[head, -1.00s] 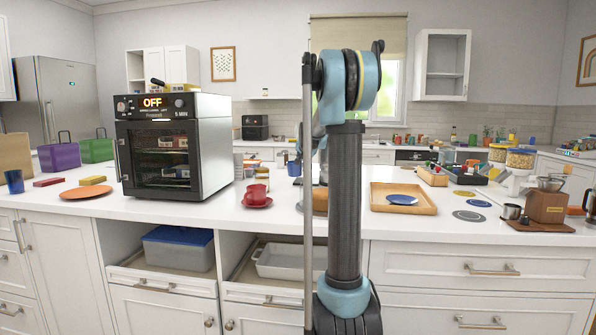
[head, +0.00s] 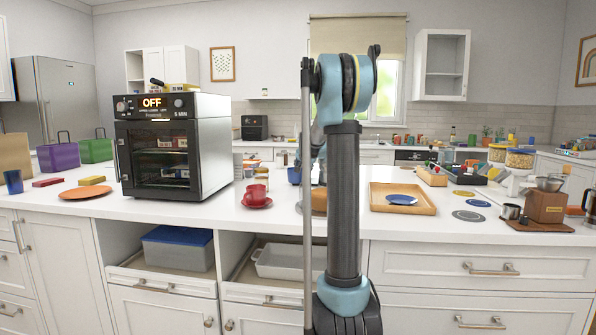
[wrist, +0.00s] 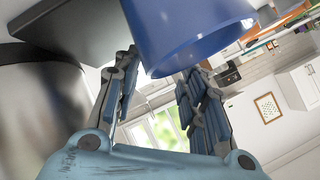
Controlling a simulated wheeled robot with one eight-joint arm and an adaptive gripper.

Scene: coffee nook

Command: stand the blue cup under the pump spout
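The blue cup (wrist: 185,25) fills the top middle of the wrist view, tilted in that picture, with its rim towards the camera. The fingers of my gripper (wrist: 160,75) reach up to it from both sides, and it appears held between them. The fingertips are partly hidden. In the head view a small blue patch (head: 294,174), likely this cup, shows just left of my arm, low over the counter. My arm hides the gripper there. I cannot make out the pump spout. A dark slab (wrist: 85,30) and a blurred metallic surface (wrist: 35,105) are left of the cup in the wrist view.
A red cup (head: 256,193) on a saucer and a black oven (head: 170,145) stand left of my arm. A wooden tray (head: 425,208) with a blue plate (head: 401,199) is right of it. Another blue cup (head: 13,181) stands at the far left.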

